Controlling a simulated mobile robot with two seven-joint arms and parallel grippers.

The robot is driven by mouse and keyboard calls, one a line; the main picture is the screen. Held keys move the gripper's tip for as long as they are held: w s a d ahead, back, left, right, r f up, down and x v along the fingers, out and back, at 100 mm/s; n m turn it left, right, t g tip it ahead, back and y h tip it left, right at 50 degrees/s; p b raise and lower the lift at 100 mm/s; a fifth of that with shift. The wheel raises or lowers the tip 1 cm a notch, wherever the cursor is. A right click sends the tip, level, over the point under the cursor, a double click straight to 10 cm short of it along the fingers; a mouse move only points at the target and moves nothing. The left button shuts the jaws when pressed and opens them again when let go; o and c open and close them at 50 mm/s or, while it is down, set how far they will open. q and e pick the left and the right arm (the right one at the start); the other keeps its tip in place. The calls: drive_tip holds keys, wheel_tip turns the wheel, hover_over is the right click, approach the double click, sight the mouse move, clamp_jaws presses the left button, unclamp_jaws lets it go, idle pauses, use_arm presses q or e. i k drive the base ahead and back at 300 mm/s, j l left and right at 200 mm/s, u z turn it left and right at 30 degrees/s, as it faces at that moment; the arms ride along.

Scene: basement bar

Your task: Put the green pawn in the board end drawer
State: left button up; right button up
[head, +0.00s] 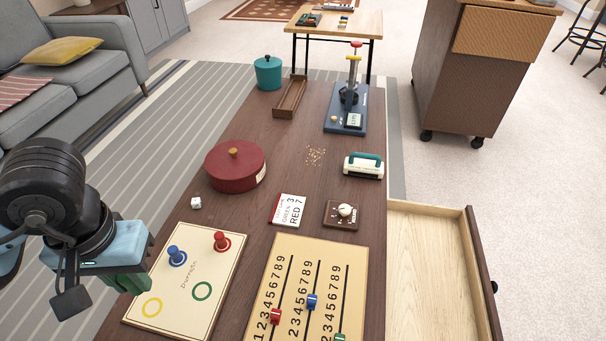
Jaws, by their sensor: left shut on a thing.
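My left gripper (128,282) is at the lower left, over the left edge of the pawn board (218,262). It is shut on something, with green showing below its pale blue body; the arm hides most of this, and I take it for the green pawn. The green ring (202,291) on the board is empty. The board end drawer (428,255) stands open at the table's right side, and its visible pale wooden floor is bare. My right gripper is not in view.
A blue pawn (177,255) and a red pawn (221,240) stand on their rings; the yellow ring (152,306) is empty. A number board (310,262) with sliders lies between pawn board and drawer.

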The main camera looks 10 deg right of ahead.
sight(441, 284)
drive_tip(key=l+z, duration=0.2)
drive_tip(key=z, duration=0.25)
drive_tip(key=l+z, duration=0.15)
drive_tip(key=z, duration=0.3)
drive_tip(key=i+l+z, duration=0.1)
drive_tip(key=z, duration=0.35)
